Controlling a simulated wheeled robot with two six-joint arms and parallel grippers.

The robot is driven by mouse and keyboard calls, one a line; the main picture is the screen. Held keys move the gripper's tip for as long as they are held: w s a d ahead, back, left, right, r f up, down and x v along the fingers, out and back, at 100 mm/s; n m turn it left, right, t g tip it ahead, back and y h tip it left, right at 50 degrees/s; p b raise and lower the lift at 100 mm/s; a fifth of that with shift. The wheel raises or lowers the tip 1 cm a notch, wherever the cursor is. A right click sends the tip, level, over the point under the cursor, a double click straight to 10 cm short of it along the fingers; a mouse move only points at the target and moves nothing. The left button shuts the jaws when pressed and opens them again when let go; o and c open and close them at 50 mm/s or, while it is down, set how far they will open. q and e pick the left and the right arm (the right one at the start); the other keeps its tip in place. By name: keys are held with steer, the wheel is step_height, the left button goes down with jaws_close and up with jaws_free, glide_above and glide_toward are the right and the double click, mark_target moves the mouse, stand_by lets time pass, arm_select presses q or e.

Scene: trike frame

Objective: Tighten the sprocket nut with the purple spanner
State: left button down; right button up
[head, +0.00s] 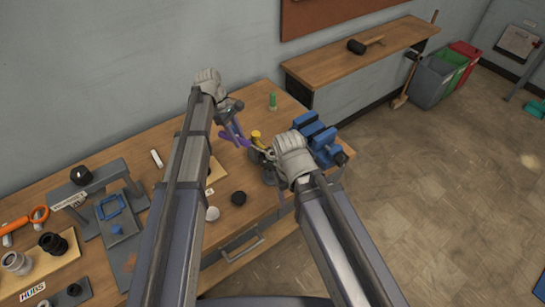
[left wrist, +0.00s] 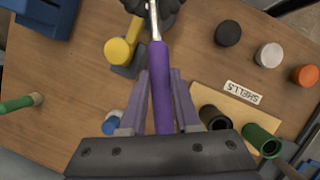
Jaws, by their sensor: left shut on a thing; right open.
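The purple spanner (left wrist: 161,85) is between the fingers of my left gripper (left wrist: 160,100), which is shut on its handle. Its metal end (left wrist: 153,22) points to the top of the left wrist view and meets a dark part (left wrist: 165,12) there. In the head view the spanner (head: 236,138) shows as a purple strip by my left gripper (head: 231,122), above the bench. My right gripper (head: 267,156) is open near the bench's right end, close to a dark grey part (head: 270,174). I cannot make out the sprocket nut. Whether the spanner touches it is hidden.
A yellow knob (left wrist: 118,50) stands close beside the spanner. A blue vise (head: 316,138) is right of my right gripper. A green-handled thing (head: 273,101) stands at the back. Several caps and shells lie nearby, including a black cap (left wrist: 228,33) and green shell (left wrist: 262,140).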

arm_select(q)
steer(key=shift+r, duration=0.2)
stand_by(0.5)
steer(key=shift+r+p, duration=1.35)
steer(key=shift+p, duration=0.15)
step_height(320, 180, up, 4)
steer(key=p, duration=0.4)
